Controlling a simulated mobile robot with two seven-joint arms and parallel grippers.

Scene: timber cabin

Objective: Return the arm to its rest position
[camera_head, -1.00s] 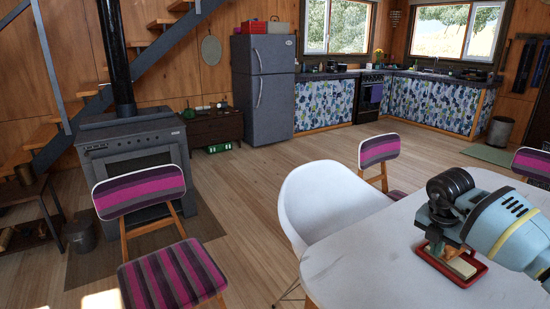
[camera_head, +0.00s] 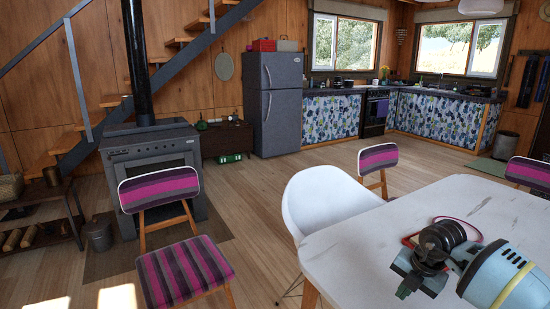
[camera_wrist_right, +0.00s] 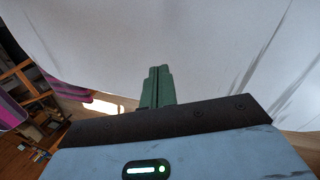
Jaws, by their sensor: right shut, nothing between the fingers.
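My right arm comes in from the lower right in the head view, over the white table (camera_head: 350,250). Its right gripper (camera_head: 405,290) is shut and empty, pointing toward the table's front left. In the right wrist view the green fingers (camera_wrist_right: 158,88) are together with nothing between them. The white surface behind them fills most of that view. A red-rimmed item (camera_head: 408,241) lies on the table behind my wrist, mostly hidden by it. I cannot tell whether the gripper touches the table. My left gripper is not in view.
A white chair (camera_head: 322,200) stands against the table's left edge. Striped chairs stand at the front left (camera_head: 185,275) and behind the table (camera_head: 378,160). A stove (camera_head: 150,150) and stairs are at the left. Wooden floor is open toward the fridge (camera_head: 275,105).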

